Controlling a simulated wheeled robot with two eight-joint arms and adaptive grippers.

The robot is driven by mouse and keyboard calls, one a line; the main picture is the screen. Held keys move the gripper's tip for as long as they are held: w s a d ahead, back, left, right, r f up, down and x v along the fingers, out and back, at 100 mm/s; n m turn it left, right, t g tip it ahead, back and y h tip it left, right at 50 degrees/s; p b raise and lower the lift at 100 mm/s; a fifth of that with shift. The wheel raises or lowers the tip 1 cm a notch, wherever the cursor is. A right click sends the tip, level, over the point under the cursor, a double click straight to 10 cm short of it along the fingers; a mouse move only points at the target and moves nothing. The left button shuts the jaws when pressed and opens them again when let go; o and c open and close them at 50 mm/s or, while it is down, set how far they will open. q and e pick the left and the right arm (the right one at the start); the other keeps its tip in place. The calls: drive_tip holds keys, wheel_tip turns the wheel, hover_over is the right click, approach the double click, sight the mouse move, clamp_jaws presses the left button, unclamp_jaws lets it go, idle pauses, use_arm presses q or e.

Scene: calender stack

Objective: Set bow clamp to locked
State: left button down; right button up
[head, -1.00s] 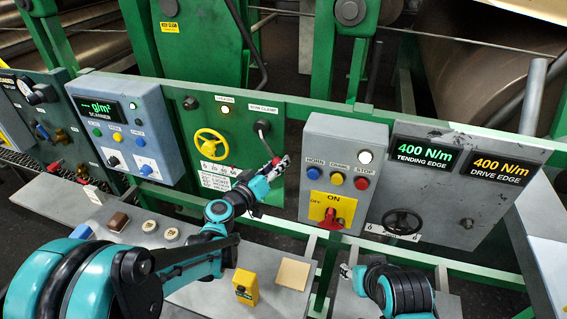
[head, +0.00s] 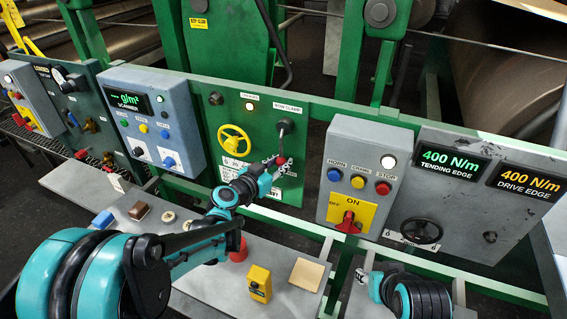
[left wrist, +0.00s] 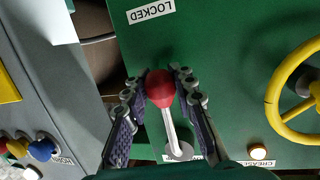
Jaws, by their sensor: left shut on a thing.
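The bow clamp lever (head: 284,142) is on the green panel under the "BOW CLAMP" label (head: 289,107). It hangs nearly straight down from its pivot. Its red knob (left wrist: 160,88) sits between the two fingers of my left gripper (left wrist: 160,80) in the left wrist view, and the gripper is shut on it. A "LOCKED" label (left wrist: 151,11) shows upside down beyond the knob, away from the pivot. My right gripper (head: 362,275) is low in the head view, away from the lever; its jaws are too small to judge.
A yellow handwheel (head: 234,140) is left of the lever. A grey box (head: 365,172) with buttons and a red switch is to its right. The grey shelf (head: 205,280) below holds a yellow block (head: 259,283), a tan square (head: 307,274) and other small items. Green rails run past the panels.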

use_arm(q)
drive_tip(key=shift+a, duration=0.1)
drive_tip(key=c, duration=1.2)
unclamp_jaws()
drive_tip(key=v, duration=1.2)
drive_tip(key=s+d+f+n+g+y+b, duration=0.2)
drive_tip(key=s+f+g, duration=0.2)
drive_tip(key=s+f, duration=0.45)
drive_tip(key=s+a+f+n+g+y+b, duration=0.1)
drive_tip(key=s+a+f+n+g+y, duration=0.1)
drive_tip(key=s+a, duration=0.5)
drive_tip(key=s+f+n+y, duration=0.1)
drive_tip(key=s+n+y, duration=0.1)
drive_tip(key=s+y, duration=0.1)
drive_tip(key=shift+s+a+g+y, duration=0.3)
drive_tip(key=shift+s+g, duration=0.1)
drive_tip(key=shift+s, duration=0.45)
